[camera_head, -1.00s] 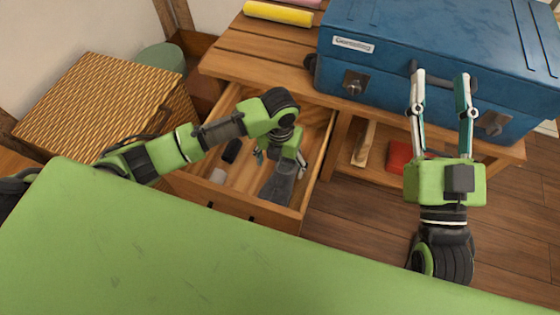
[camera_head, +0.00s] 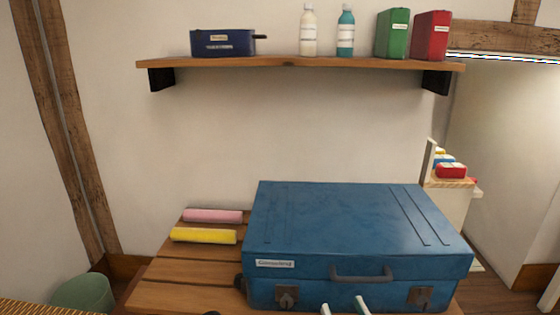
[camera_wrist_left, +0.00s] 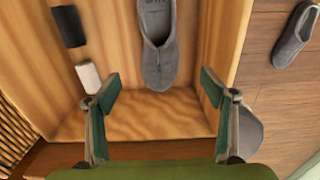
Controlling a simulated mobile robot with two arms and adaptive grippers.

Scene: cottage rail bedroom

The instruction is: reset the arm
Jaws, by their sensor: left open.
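My left gripper (camera_wrist_left: 161,92) is open in the left wrist view, above a wooden drawer (camera_wrist_left: 150,118). A grey slipper (camera_wrist_left: 160,60) lies in the drawer between and beyond the fingertips, with free space on both sides. The left arm does not show in the head view. Only the two pale fingertips of my right gripper (camera_head: 343,307) show at the bottom of the head view, apart from each other, in front of the blue suitcase (camera_head: 350,225). The rest of the right arm is out of frame.
The drawer also holds a black item (camera_wrist_left: 69,25) and a white one (camera_wrist_left: 88,77). Another grey slipper (camera_wrist_left: 297,35) lies on the floor. The suitcase rests on a slatted wooden table (camera_head: 170,293) beside pink (camera_head: 213,216) and yellow (camera_head: 204,236) rolls. A shelf (camera_head: 300,63) hangs above.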

